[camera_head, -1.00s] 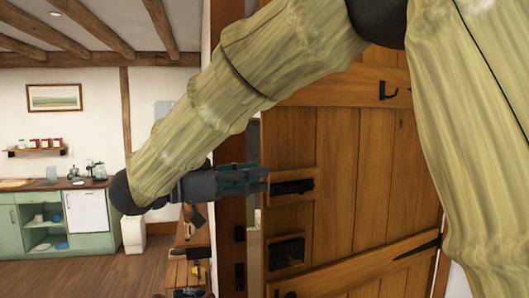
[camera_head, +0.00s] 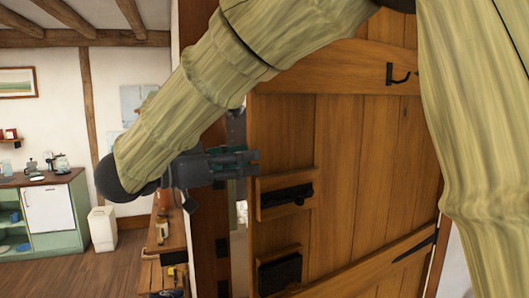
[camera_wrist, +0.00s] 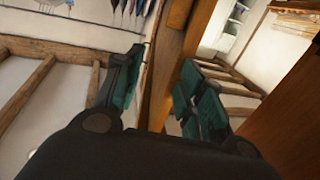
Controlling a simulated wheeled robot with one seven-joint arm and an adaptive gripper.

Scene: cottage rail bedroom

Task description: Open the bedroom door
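The bedroom door (camera_head: 335,150) is a brown plank door with black strap hinges at its right side. It stands slightly ajar, with a narrow bright gap (camera_head: 239,225) between its left edge and the wooden frame (camera_head: 207,245). A black latch (camera_head: 286,197) sits on a wooden block near that edge, with a dark lock box (camera_head: 281,271) below it. My gripper (camera_head: 254,162) appears just above and left of the latch; contact cannot be told. In the wrist view my gripper (camera_wrist: 163,60) has its fingers apart, with nothing held between them.
A wooden bench or shelf (camera_head: 168,235) with small items stands left of the frame. A white bin (camera_head: 102,228) and a green kitchen counter (camera_head: 75,205) are farther left. A black hook (camera_head: 398,74) is high on the door. Wooden floor (camera_head: 85,275) is open at lower left.

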